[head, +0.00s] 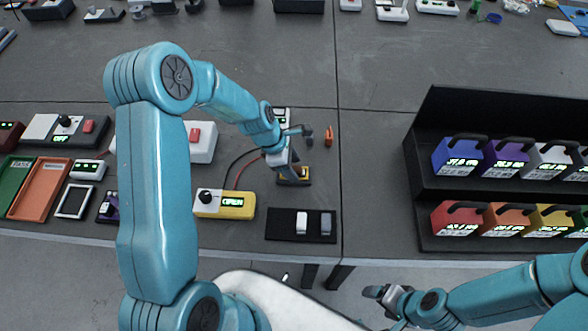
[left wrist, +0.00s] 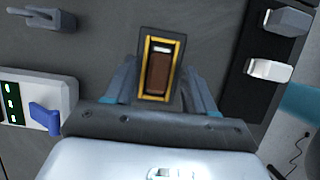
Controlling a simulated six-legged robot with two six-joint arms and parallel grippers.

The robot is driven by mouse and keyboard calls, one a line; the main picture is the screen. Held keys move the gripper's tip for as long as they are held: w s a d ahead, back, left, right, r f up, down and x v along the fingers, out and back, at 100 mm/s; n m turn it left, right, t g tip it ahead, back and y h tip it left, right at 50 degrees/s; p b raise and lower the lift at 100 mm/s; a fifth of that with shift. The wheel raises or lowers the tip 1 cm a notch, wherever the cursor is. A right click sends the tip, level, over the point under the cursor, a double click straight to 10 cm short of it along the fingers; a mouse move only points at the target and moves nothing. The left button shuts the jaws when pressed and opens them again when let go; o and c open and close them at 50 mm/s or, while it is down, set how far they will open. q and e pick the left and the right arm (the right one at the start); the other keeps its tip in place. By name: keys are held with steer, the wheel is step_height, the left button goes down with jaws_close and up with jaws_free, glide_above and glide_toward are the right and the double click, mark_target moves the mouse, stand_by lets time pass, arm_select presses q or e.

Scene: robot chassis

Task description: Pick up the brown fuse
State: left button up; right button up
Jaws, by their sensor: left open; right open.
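The brown fuse (left wrist: 158,73) sits upright in a yellow-edged dark holder (left wrist: 144,60) in the left wrist view. In the head view the holder (head: 301,180) lies under my left gripper (head: 291,172), and the fuse is mostly hidden there. My left gripper, also in the left wrist view (left wrist: 163,88), is open with a finger on each side of the fuse. I cannot tell whether the fingers touch it. My right gripper (head: 376,294) is open and empty, low in the head view, in front of the table edge.
A black tray (head: 284,233) with a white and a grey fuse lies nearer the table edge. A yellow meter (head: 243,207) with wires stands left of the holder. An orange piece (head: 329,137) stands behind. A black rack (head: 421,180) of coloured blocks is right; bare table lies between.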

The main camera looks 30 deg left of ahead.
arm_select(q)
steer(key=shift+s+r, duration=0.1)
jaws_close()
